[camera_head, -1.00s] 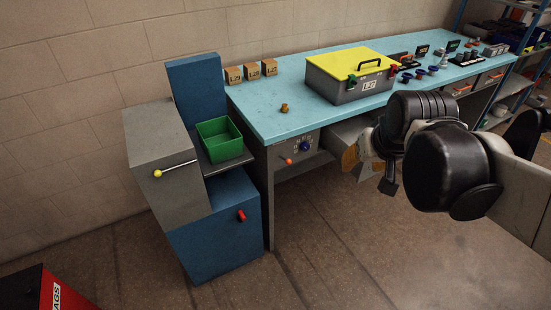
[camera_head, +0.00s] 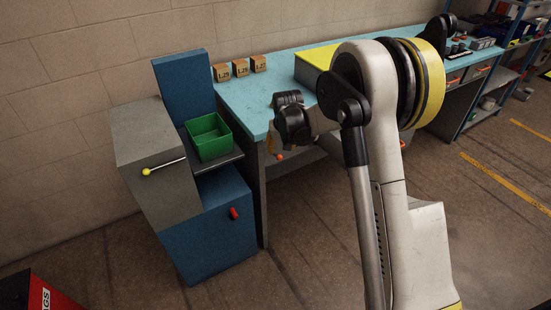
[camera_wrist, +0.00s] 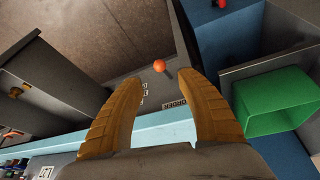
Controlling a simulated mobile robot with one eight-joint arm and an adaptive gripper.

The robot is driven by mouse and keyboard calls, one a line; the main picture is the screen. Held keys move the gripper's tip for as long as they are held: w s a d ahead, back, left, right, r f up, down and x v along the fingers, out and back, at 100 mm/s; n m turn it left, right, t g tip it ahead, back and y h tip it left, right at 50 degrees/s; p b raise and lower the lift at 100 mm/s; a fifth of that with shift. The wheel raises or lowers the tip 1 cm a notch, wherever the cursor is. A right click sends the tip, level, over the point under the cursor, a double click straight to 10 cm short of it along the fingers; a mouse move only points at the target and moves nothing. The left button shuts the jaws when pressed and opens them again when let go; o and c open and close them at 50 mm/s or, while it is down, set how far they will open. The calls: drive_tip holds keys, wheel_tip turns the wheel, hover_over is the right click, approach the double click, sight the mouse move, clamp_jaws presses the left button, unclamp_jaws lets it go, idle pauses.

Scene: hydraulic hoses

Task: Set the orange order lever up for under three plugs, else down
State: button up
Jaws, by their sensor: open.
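The orange order lever (camera_head: 280,157) shows as a small orange knob at the front of the bench, partly behind my arm. In the wrist view its knob (camera_wrist: 160,66) sits on a short dark stem, close to a plate marked ORDER (camera_wrist: 175,104). Whether it is set up or down I cannot tell. My gripper (camera_wrist: 158,83) is open and empty, its two tan fingers on either side of the knob in the picture, with no contact visible. In the head view my arm hides most of the gripper. No plugs can be made out clearly.
A green bin (camera_head: 208,137) stands on a shelf of the blue-grey unit, left of the bench; it also shows at right in the wrist view (camera_wrist: 275,102). That unit has a yellow-knobbed lever (camera_head: 146,172) and a red handle (camera_head: 234,213). Three numbered blocks (camera_head: 240,68) stand on the blue bench top (camera_head: 233,97).

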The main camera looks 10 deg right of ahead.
sight(280, 156)
drive_tip(key=b+x, duration=0.3)
drive_tip(key=x, duration=0.6)
drive_tip(key=shift+f, duration=0.15)
clamp_jaws()
